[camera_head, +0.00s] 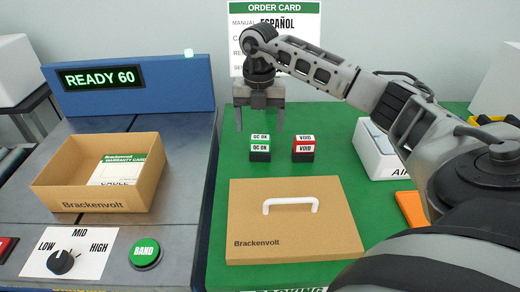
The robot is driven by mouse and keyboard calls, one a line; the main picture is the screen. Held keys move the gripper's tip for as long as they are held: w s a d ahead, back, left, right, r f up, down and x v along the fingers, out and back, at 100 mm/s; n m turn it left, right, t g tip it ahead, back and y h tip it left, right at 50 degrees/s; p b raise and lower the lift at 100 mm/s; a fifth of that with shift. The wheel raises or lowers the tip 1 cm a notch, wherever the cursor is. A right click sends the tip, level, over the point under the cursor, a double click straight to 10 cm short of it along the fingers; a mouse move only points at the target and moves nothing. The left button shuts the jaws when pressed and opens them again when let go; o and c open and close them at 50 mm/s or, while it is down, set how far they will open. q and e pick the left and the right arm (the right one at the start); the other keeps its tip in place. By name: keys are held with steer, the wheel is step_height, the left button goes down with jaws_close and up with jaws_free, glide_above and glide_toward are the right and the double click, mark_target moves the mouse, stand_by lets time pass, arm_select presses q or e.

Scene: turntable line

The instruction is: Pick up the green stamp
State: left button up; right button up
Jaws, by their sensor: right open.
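The green stamp (260,148) stands upright on the green mat, with a green and white "QC OK" top and a dark base. A red stamp (304,148) marked "VOID" stands just to its right, with a small gap between them. My right gripper (259,128) points down above and slightly behind the green stamp in the picture. Its two fingers are apart and nothing is between them. The exact height over the stamp is hard to tell. My left gripper is not in view.
A closed brown Brackenvolt lid with a white handle (292,236) lies in front of the stamps. An open box (62,190) holding a warranty card sits at left. A white bin (378,158) and an orange item (411,208) are at right. An order card (236,50) stands behind.

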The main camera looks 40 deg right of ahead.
mark_target(260, 137)
steer(key=shift+d+f, duration=0.1)
steer(key=shift+f, duration=3.25)
steer(key=c, duration=1.1)
